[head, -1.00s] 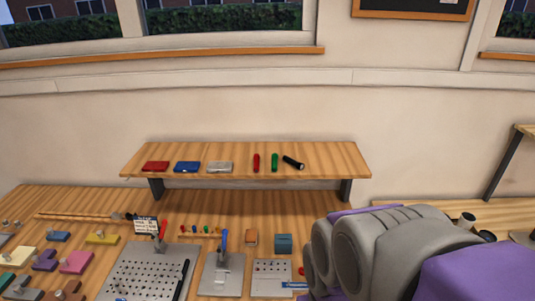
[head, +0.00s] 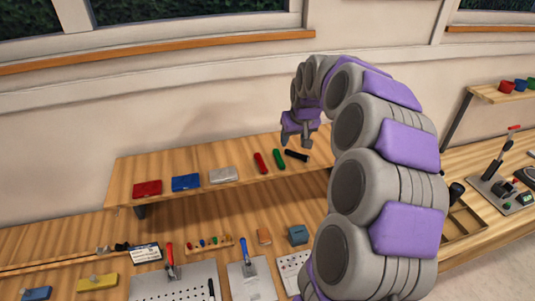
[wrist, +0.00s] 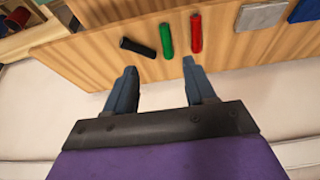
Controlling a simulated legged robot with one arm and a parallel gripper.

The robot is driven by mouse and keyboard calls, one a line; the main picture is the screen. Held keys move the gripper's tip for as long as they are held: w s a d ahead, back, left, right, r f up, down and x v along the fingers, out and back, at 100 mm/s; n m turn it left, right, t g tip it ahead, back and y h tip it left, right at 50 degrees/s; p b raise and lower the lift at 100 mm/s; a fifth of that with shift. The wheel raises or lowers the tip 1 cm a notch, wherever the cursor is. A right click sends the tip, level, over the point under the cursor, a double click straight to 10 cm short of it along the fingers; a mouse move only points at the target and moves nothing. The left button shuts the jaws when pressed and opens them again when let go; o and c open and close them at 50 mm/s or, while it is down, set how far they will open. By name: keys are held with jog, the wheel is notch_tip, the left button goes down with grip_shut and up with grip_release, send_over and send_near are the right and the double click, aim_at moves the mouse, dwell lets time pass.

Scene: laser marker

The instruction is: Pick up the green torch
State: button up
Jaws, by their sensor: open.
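The green torch (head: 278,159) lies on the wooden shelf (head: 128,172), between a red torch (head: 260,163) and a black torch (head: 296,155). In the wrist view the green torch (wrist: 167,39) lies ahead of my gripper (wrist: 158,78), roughly in line with the gap between the fingers. My gripper is open and empty, with its fingertips apart from the torch. In the head view my gripper (head: 297,140) hangs by the shelf's back side, above and near the black torch.
The red torch (wrist: 196,32) and black torch (wrist: 138,47) lie close on both sides. Red (head: 147,189), blue (head: 186,182) and grey (head: 223,175) flat boxes lie further left on the shelf. The workbench below holds plates and tools. The wall is behind the shelf.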

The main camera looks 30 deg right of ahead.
jog(key=a+f, duration=0.1)
jog(key=a, duration=0.1)
send_near(283, 165)
jog(key=d+f, duration=0.2)
jog(key=w+a+f, duration=0.2)
jog(key=f, duration=0.1)
jog(key=shift+w+a+f, duration=0.25)
jog(key=shift+a, duration=0.15)
jog(key=d+f, duration=0.1)
jog(key=w+d+f, duration=0.1)
jog(key=f, duration=0.1)
jog(key=shift+d, duration=0.3)
jog(key=shift+w+a, duration=0.1)
jog(key=shift+a, duration=0.55)
jog(key=c, duration=0.9)
jog(key=shift+d, duration=0.3)
grip_shut()
